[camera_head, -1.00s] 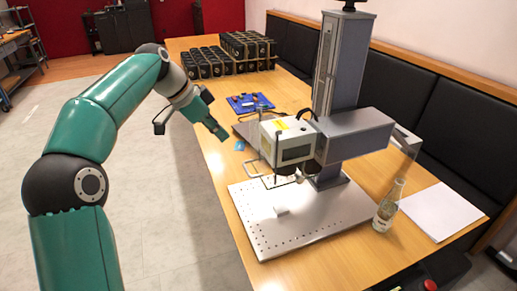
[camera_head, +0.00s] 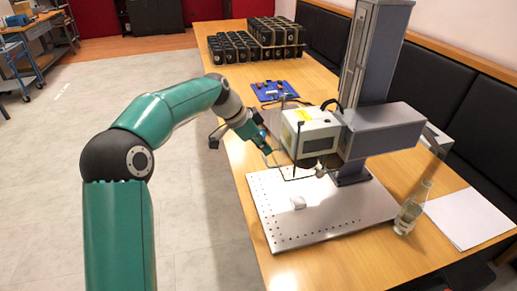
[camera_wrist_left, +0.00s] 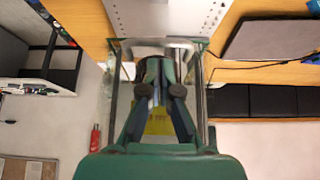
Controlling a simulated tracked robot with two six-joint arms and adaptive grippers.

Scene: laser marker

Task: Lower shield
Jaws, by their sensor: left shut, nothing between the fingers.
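The laser marker (camera_head: 312,135) has a white head with a yellow label on a grey arm and column. A thin dark frame under its head, apparently the shield (camera_head: 290,178), hangs above the perforated base plate (camera_head: 300,229). My left gripper (camera_head: 265,147) is shut and empty at the left side of the marker head, close to the frame. In the left wrist view my fingers (camera_wrist_left: 157,80) point toward a pale bar, apparently the shield's handle (camera_wrist_left: 165,45). I cannot tell whether they touch. My right gripper is not in view.
A small white block (camera_head: 298,203) lies on the plate. A blue tray (camera_head: 275,91) and black holders (camera_head: 262,40) stand farther back. Open floor is at the left.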

